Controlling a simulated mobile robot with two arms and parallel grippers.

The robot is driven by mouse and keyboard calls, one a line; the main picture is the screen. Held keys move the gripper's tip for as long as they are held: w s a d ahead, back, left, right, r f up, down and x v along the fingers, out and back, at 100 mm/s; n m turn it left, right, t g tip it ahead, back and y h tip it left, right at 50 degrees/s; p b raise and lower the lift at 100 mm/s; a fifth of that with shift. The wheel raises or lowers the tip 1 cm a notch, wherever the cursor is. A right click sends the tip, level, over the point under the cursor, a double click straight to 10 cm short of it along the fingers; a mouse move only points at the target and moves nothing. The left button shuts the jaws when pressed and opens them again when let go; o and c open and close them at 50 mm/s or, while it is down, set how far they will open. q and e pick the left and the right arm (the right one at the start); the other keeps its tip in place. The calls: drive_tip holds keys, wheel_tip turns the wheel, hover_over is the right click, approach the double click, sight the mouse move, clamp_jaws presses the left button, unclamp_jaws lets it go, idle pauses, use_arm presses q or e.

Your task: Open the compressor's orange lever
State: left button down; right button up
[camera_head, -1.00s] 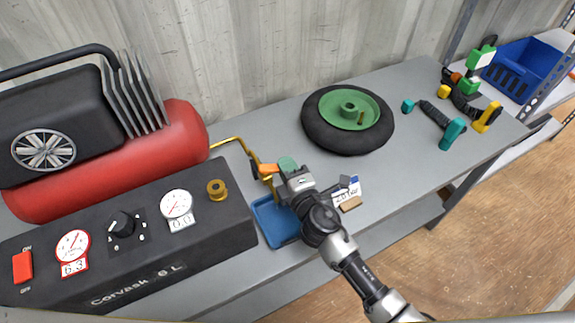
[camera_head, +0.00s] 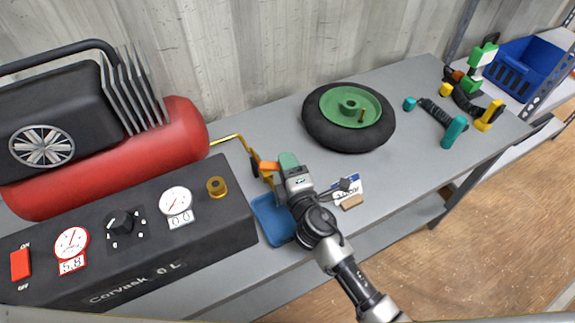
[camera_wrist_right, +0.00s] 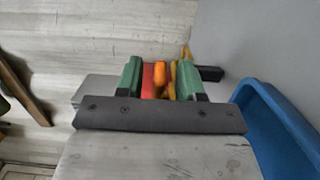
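The compressor has a red tank (camera_head: 180,130) and a black control panel (camera_head: 150,250) at the left of the head view. Its small orange lever (camera_head: 269,166) sits on the yellow pipe (camera_head: 232,138) to the right of the panel. My right gripper (camera_head: 283,167) has green fingertips and is right beside the lever. In the right wrist view the fingertips of the gripper (camera_wrist_right: 160,82) are apart, with the orange lever (camera_wrist_right: 160,74) showing between them. Contact with the lever cannot be made out. My left gripper is not in view.
A blue tray (camera_head: 272,222) lies under the gripper, and its rim (camera_wrist_right: 262,95) shows in the wrist view. A wheel with a green hub (camera_head: 349,117), a small labelled card (camera_head: 346,188) and tools (camera_head: 455,125) lie on the grey bench. The wall is close behind.

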drive_tip(key=shift+s, duration=0.1)
drive_tip(key=b+v, duration=0.1)
drive_tip(key=v, duration=0.9)
drive_tip(key=shift+s+d+b, duration=0.2)
drive_tip(key=shift+s+b, duration=0.1)
